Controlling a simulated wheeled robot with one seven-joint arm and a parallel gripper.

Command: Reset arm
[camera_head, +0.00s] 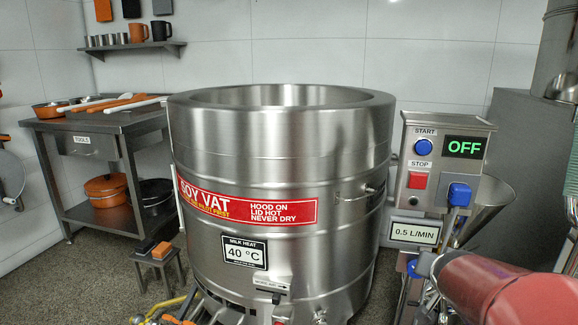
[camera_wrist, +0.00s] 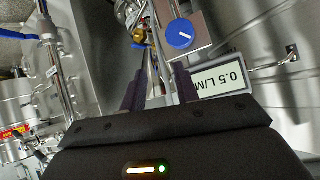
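My gripper (camera_wrist: 160,90) shows in the wrist view with its two dark fingers apart and nothing visible between them. A round blue knob (camera_wrist: 180,33) with a white mark lies beyond the fingertips, above the right finger. The 0.5 L/MIN label (camera_wrist: 222,80) appears upside down just right of that finger. In the head view my red arm comes in at the lower right. My gripper cannot be made out clearly there. The control box (camera_head: 445,165) has a blue START button (camera_head: 423,147), a red STOP button (camera_head: 417,180) and a display (camera_head: 464,147) reading OFF.
The large steel soy vat (camera_head: 280,150) fills the middle, with its temperature sign (camera_head: 245,253) reading 40 °C. A steel funnel (camera_head: 488,205) stands beside the control box. A tool table (camera_head: 95,130) is at the left. Pipes and a blue lever (camera_wrist: 25,37) crowd the wrist view.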

